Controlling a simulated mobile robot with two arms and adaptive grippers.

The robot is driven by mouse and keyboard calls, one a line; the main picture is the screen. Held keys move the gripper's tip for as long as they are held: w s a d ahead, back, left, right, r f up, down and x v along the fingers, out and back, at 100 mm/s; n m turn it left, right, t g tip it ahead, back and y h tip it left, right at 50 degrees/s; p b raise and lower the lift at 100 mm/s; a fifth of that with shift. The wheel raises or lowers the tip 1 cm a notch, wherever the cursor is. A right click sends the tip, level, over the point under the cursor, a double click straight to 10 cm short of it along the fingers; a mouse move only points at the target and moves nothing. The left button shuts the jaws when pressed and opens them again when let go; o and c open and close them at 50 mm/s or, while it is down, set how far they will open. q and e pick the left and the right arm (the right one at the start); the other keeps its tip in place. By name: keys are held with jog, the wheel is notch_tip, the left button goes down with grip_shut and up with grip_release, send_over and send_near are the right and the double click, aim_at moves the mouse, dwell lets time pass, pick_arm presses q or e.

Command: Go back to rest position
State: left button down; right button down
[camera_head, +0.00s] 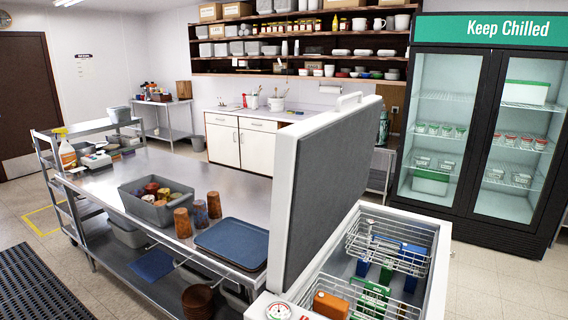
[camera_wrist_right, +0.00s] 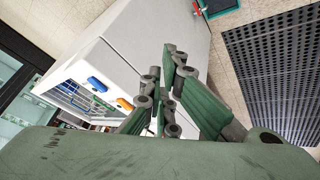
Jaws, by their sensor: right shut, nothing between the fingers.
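My right gripper (camera_wrist_right: 168,72) shows in the right wrist view, its green fingers shut together with nothing held. It hangs in the air in front of the white outer wall of the chest freezer (camera_wrist_right: 150,50). No arm or gripper of mine shows in the head view, and my left gripper is in neither view. In the head view the chest freezer (camera_head: 437,290) stands at the right front with its lid (camera_head: 330,170) raised.
Wire baskets (camera_head: 393,254) with blue, green and orange items sit in the freezer. A black floor mat (camera_head: 35,285) lies at front left. A glass-door fridge (camera_head: 480,130) stands behind.

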jog(key=s+f+m+g, duration=0.2)
jog(key=s, duration=0.4)
notch_tip(320, 180, down, 29)
jog(key=s+a+g+b, duration=0.1)
jog(key=s+g+b, duration=0.1)
jog(key=s, duration=0.1)
jog(key=s+d+f+g, duration=0.1)
jog(key=s+d+f, duration=0.2)
jog(key=s+f, duration=1.3)
jog(key=shift+s+n+y+b, duration=0.15)
jog(key=shift+n+y+b, duration=0.15)
jog(key=shift+b, duration=0.05)
